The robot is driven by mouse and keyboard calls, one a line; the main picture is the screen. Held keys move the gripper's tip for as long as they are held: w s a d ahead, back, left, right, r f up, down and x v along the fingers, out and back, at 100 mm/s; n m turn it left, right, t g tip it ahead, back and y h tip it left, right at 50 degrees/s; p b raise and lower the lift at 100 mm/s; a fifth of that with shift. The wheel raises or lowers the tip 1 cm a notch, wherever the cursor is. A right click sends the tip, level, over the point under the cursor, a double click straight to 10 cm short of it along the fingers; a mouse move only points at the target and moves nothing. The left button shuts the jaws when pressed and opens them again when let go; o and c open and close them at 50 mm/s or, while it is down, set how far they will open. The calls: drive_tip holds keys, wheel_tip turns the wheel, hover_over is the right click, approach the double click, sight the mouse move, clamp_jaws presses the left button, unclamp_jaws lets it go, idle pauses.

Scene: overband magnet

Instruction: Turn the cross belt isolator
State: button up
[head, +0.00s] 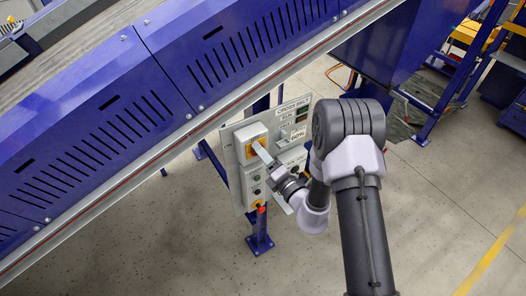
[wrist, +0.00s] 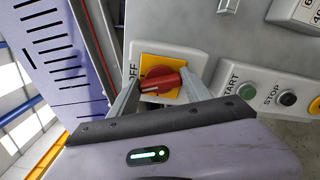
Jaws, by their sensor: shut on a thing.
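The cross belt isolator is a red rotary handle (wrist: 160,78) on a yellow plate (wrist: 170,60), with the word OFF beside the plate's left edge. In the head view its yellow plate (head: 249,153) shows on the grey control panel, partly hidden by my gripper. My gripper (head: 259,148) reaches the isolator from the lower right. In the wrist view its two fingers stand on either side of the red handle, shut on it. The handle lies nearly level in the wrist picture, tilted slightly, with a white mark near its left end.
A green START button (wrist: 247,114) and a dark STOP button (wrist: 286,98) sit right of the isolator. The panel (head: 240,190) stands on a blue post under the blue conveyor side (head: 100,130). A red-and-yellow button (head: 260,206) is at the panel's bottom. Open floor lies lower left.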

drive_tip(key=shift+m+p, duration=0.85)
drive_tip(key=shift+m, duration=1.35)
drive_tip(key=o, duration=1.4)
drive_tip(key=shift+c, duration=0.2)
drive_tip(key=b+v, duration=0.3)
drive_tip(key=v, duration=1.4)
drive_tip(key=shift+b, duration=0.35)
